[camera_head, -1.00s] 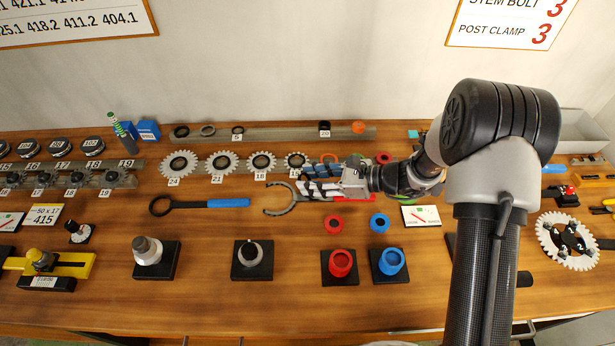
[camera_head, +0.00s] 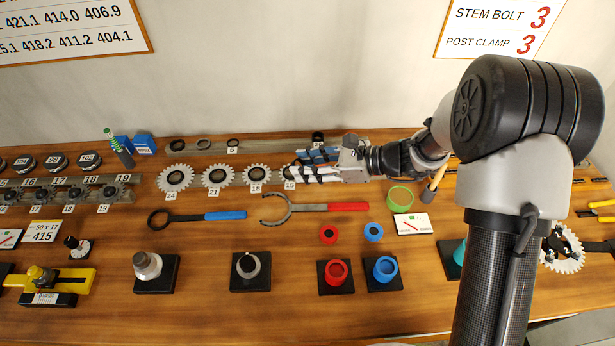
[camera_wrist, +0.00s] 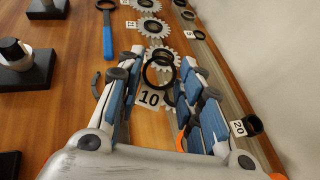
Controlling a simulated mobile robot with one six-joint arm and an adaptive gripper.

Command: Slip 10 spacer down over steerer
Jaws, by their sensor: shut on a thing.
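My gripper (camera_head: 294,166) reaches left over the back of the bench, near the gear labelled 15. In the wrist view its fingers (camera_wrist: 160,66) are shut on the 10 spacer (camera_wrist: 147,77), a thin black ring with a white 10 tag, held between the fingertips. The spacer is hard to make out in the head view. Two upright posts on black bases stand at the front: a grey-white one (camera_head: 148,264) and one with a dark top and pale collar (camera_head: 248,264). I cannot tell which is the steerer.
Gears (camera_head: 218,175) line the bench behind a blue-handled tool (camera_head: 225,215) and a red-handled wrench (camera_head: 345,207). A rear rail (camera_head: 270,141) carries rings and the 20 spacer (camera_head: 318,137). Red (camera_head: 337,272) and blue (camera_head: 385,269) cups stand front centre.

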